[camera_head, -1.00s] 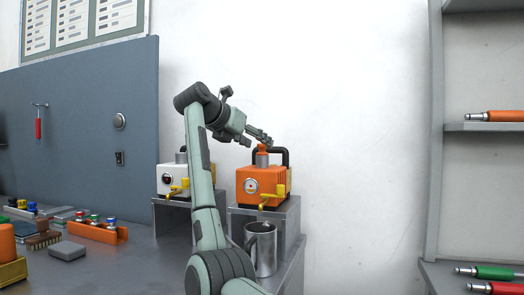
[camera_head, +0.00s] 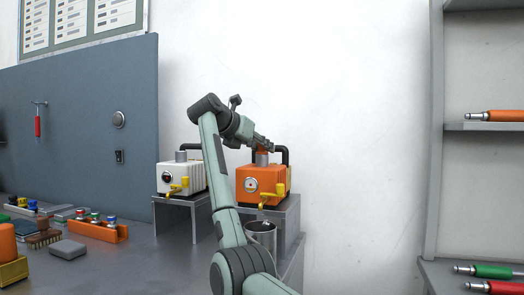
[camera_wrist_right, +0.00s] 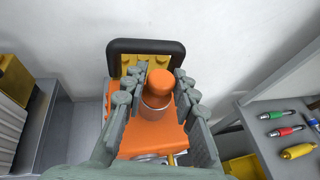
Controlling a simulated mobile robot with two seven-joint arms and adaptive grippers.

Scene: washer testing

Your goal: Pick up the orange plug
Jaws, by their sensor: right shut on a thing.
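The orange plug (camera_wrist_right: 160,80) stands upright in the metal collar on top of the orange pump (camera_head: 262,182). In the head view the plug (camera_head: 264,150) is partly covered by my right gripper (camera_head: 267,146). In the right wrist view my right gripper (camera_wrist_right: 160,88) has its fingers on either side of the plug and is shut on it. The plug still sits at the collar. My left gripper is in neither view.
A black handle (camera_wrist_right: 146,45) arches beside the plug. A white pump (camera_head: 182,177) stands to the left on its own stand. A metal mug (camera_head: 262,235) is below the orange pump, partly behind my arm. Shelves (camera_head: 485,127) stand at the right.

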